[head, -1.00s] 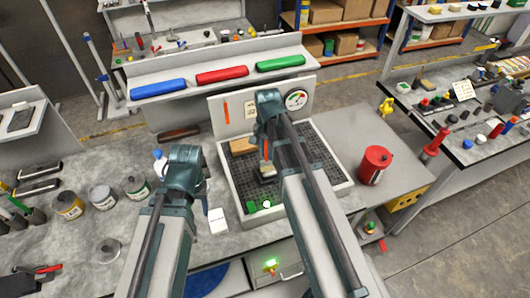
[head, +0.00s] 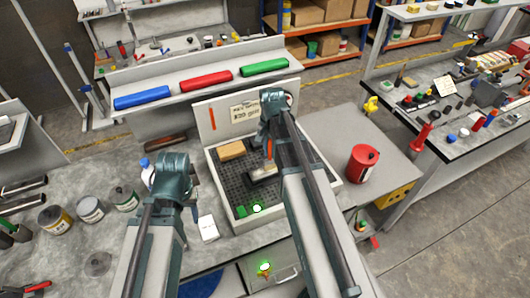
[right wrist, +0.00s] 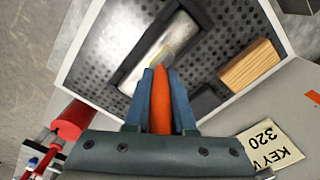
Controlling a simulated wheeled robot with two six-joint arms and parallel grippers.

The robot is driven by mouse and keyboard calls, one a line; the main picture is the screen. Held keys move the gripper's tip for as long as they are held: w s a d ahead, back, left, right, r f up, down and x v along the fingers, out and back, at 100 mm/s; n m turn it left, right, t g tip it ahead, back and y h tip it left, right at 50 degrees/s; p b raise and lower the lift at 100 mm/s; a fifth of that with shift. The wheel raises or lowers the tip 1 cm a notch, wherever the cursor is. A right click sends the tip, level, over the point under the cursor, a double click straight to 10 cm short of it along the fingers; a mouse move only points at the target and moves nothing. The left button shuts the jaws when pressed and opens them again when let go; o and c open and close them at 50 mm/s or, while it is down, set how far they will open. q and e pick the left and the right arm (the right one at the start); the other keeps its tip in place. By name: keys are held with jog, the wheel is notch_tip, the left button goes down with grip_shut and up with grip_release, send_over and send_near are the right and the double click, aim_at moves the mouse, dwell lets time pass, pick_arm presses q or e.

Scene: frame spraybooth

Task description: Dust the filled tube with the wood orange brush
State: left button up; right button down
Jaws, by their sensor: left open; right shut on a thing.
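My right gripper (head: 269,138) is shut on the orange brush (head: 268,148) above the perforated booth floor. In the right wrist view its orange handle (right wrist: 162,100) stands between the fingers (right wrist: 161,112). Its bristles cannot be made out clearly. Below it lies a pale, whitish tube (right wrist: 160,48) in a dark holder (right wrist: 124,80). The tube (head: 264,171) also shows small in the head view, close under the brush; I cannot tell whether they touch. My left gripper (head: 168,172) is open, over the bench left of the booth, its fingertips mostly hidden.
A wooden block (head: 231,150) lies in the booth tray (head: 212,178), left of the brush. A red can (head: 362,163) stands to the right. Several tins and a white box (head: 208,228) stand left.

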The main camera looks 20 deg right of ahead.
jog(key=shift+d, duration=0.2)
jog(key=shift+d, duration=1.65)
jog(key=shift+w+d, duration=0.1)
jog(key=shift+d, duration=1.65)
jog(key=d, duration=0.3)
jog(key=shift+w+d+f, duration=0.1)
jog(key=shift+d+f, duration=0.05)
jog(key=shift+d, duration=0.05)
jog(key=shift+a, duration=0.1)
